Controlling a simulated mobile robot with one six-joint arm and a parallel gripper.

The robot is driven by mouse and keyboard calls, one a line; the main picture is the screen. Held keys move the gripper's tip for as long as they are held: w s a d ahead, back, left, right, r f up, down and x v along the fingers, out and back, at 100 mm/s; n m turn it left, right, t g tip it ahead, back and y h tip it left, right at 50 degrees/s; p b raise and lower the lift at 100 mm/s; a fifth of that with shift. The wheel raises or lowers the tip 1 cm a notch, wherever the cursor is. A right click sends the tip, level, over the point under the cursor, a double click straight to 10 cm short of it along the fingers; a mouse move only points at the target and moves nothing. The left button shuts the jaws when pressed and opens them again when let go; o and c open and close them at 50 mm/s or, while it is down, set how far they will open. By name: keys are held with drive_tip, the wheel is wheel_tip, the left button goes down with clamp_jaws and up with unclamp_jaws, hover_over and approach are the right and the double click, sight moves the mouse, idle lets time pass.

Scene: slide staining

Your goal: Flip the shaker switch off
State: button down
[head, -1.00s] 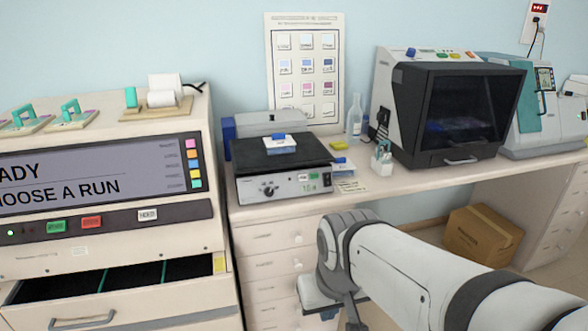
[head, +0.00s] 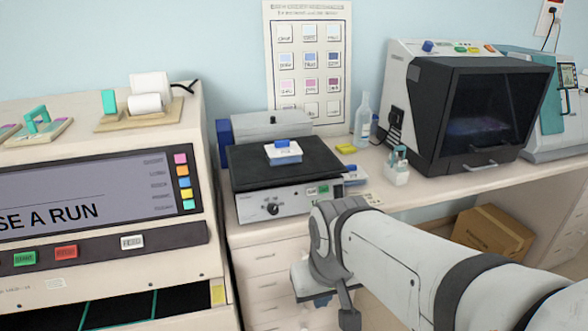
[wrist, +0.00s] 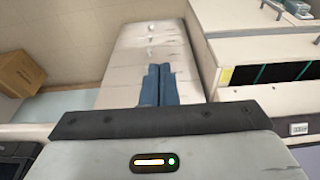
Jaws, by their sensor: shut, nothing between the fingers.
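The shaker (head: 242,207) stands on the bench, with a black platform (head: 322,160) carrying a small white item with a blue top (head: 284,152). Its front panel shows a dark knob (head: 272,208) and small green-lit parts (head: 324,189) at the right. I cannot make out which part is the switch or its position. My gripper is below and in front of the shaker, apart from it, mostly hidden behind my wrist in the head view. In the wrist view my gripper (wrist: 158,72) has its blue fingers together and empty, with pale drawer fronts (wrist: 140,42) beyond.
The staining machine (head: 212,255) stands left, its drawer (wrist: 270,75) open. A bottle (head: 362,122), a small white holder (head: 397,172) and a dark-windowed machine (head: 455,125) stand right of the shaker. A cardboard box (head: 488,236) sits under the bench.

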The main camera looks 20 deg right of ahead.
sight(340, 190)
drive_tip(key=w+d+f+n+t, duration=0.1)
drive_tip(key=w+d+n+t, duration=1.1)
drive_tip(key=w+d+n, duration=0.6)
drive_tip(key=w+d, duration=0.1)
drive_tip(key=w, duration=0.2)
drive_tip(key=shift+d, duration=0.4)
drive_tip(key=shift+w+f, duration=0.1)
drive_tip(key=shift+w, duration=0.05)
drive_tip(key=p+x, duration=0.1)
drive_tip(key=x, duration=0.5)
drive_tip(key=p+x, duration=0.1)
drive_tip(key=x, duration=0.6)
drive_tip(key=shift+w+a, duration=0.2)
drive_tip(key=shift+w, duration=0.3)
